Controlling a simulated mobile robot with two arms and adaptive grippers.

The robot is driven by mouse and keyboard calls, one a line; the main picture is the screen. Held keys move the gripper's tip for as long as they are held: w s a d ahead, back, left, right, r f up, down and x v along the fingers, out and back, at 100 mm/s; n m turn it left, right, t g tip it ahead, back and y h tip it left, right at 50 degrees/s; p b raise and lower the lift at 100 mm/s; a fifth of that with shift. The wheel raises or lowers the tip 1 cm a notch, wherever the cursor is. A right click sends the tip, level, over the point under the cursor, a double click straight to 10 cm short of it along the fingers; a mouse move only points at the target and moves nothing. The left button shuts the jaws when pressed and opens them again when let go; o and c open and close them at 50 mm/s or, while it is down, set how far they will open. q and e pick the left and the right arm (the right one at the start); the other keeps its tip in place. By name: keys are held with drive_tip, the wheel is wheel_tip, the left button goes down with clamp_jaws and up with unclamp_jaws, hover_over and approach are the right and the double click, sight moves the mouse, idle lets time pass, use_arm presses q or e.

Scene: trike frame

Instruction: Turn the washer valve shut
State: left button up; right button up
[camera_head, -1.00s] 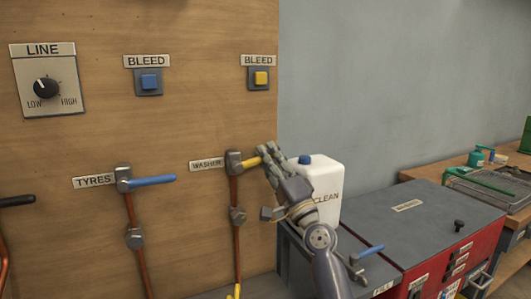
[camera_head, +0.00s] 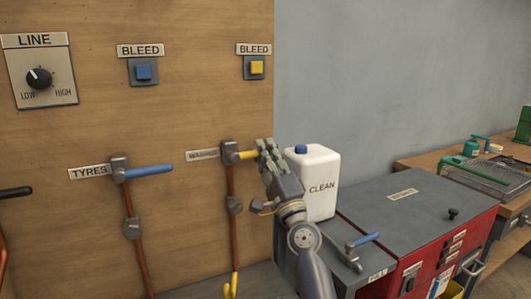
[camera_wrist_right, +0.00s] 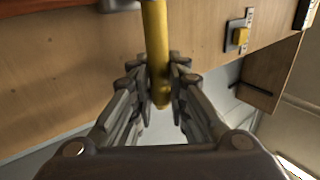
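The washer valve (camera_head: 229,152) is on the wooden panel, with its yellow handle (camera_head: 245,154) pointing right, about level. The WASHER label (camera_head: 203,155) is left of it. My right gripper (camera_head: 267,152) is at the handle's free end. In the right wrist view, the yellow handle (camera_wrist_right: 157,50) runs between the two fingers (camera_wrist_right: 160,78), which are close against its sides and look shut on it. The handle's end shows between the fingers. My left gripper is not in view.
The tyres valve with a blue handle (camera_head: 148,171) is to the left. A white CLEAN jug (camera_head: 318,185) stands close behind my right gripper, on the grey bench top. A smaller blue-handled valve (camera_head: 363,240) is at the lower right. Bleed buttons and a LINE dial (camera_head: 39,79) are above.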

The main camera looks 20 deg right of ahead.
drive_tip(key=o, duration=0.3)
drive_tip(key=shift+f, duration=0.15)
drive_tip(key=shift+o, duration=0.2)
drive_tip(key=v, duration=1.2)
